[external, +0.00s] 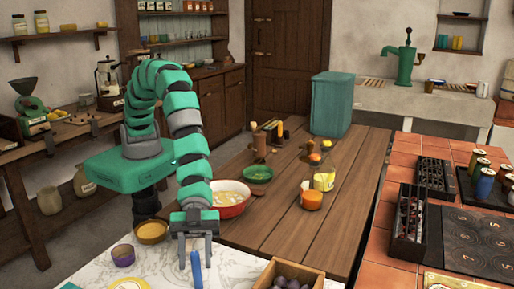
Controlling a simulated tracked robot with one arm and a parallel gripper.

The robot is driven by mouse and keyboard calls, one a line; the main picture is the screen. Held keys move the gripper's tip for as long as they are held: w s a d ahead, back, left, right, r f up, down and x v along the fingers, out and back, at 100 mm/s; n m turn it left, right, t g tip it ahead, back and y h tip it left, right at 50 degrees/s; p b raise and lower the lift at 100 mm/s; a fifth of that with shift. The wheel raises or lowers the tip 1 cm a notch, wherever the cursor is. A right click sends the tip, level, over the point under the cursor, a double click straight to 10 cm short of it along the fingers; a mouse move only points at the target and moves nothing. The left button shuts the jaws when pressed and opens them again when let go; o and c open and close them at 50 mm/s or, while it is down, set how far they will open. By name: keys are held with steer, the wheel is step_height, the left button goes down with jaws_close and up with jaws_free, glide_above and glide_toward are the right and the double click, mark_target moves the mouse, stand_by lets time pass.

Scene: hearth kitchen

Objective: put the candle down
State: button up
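My gripper (195,262) points down over the white marble counter (240,268) at the bottom of the external view. A slim blue upright thing (197,272), perhaps the candle, shows between and below its two fingers. The fingers look spread wider than this thing, with narrow gaps beside it. I cannot tell whether they grip it or whether it touches the counter.
A purple cup (123,255) and a tan bowl (152,232) stand left of my gripper. A wooden box (288,270) of dark round things is at right.

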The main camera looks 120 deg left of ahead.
steer(key=shift+r, duration=0.1)
steer(key=v, duration=1.2)
steer(key=w+a+r+n+t+y, duration=0.3)
steer(key=w+a+r+y, duration=0.1)
steer(key=a+r, duration=0.85)
steer(key=w+a+r+n+t+y, duration=0.35)
steer(key=a+r, duration=0.65)
steer(key=r, duration=0.5)
steer(key=s+a+r+n+t+y, duration=0.1)
steer(key=s+a+r, duration=0.3)
steer(key=a+r, duration=0.3)
steer(key=s+a+r+n+y, duration=0.2)
steer(key=s+a+r, duration=0.25)
steer(key=r, duration=0.55)
steer(key=s+a+r+n, duration=0.1)
steer(key=s+a+r, duration=0.2)
steer(key=s+r, duration=0.5)
steer(key=s, duration=0.3)
steer(key=shift+s+a+r+n+y, duration=0.2)
steer(key=shift+a+r+n+y, duration=0.05)
steer(key=shift+a+n+y, duration=0.1)
